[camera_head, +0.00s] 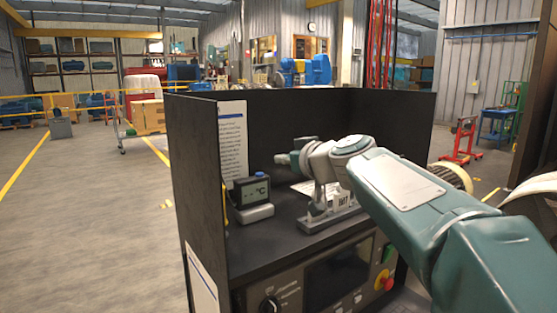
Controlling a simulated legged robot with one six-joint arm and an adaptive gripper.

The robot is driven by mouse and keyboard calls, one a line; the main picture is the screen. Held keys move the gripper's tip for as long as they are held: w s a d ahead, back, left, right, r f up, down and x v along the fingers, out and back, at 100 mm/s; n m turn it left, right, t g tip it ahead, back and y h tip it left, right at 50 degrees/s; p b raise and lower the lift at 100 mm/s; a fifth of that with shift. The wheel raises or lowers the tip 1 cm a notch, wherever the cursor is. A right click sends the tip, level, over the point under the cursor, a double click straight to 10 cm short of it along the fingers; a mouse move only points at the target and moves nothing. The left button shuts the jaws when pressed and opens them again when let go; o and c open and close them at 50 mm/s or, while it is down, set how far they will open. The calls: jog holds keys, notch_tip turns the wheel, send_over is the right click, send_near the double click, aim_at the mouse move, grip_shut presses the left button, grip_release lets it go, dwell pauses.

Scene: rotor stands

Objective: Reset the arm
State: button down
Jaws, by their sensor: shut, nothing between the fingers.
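My arm reaches in from the lower right, and its forearm (395,185) lies over the right side of a black-walled bench unit. My gripper (285,158) is at the arm's far end, pointing left inside the unit. It is small and dark in parts against the black back wall. It looks shut and empty. Below my wrist, a grey metal fixture (327,212) with a "HOT" label stands on the bench. I cannot tell whether my wrist touches it.
A small temperature display (252,198) stands at the bench's left. The unit's left panel (198,185) rises close to it. A control front with a red knob (384,280) faces me. The floor at the left (95,220) is open. A red stand (461,140) is at the right.

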jog(key=s+d+f+m+g+h, duration=0.2)
jog(key=s+d+f, duration=0.2)
jog(key=s+f, duration=0.4)
jog(key=s+d+f+m+g+h, duration=0.2)
jog(key=s+f, duration=0.7)
jog(key=s, duration=0.5)
jog(key=s+d+f+m+g+h, duration=0.3)
jog(key=s+d+f+h, duration=0.1)
jog(key=s+d+f, duration=0.3)
jog(key=s+f, duration=0.2)
jog(key=s, duration=0.2)
jog(key=shift+s+a, duration=0.1)
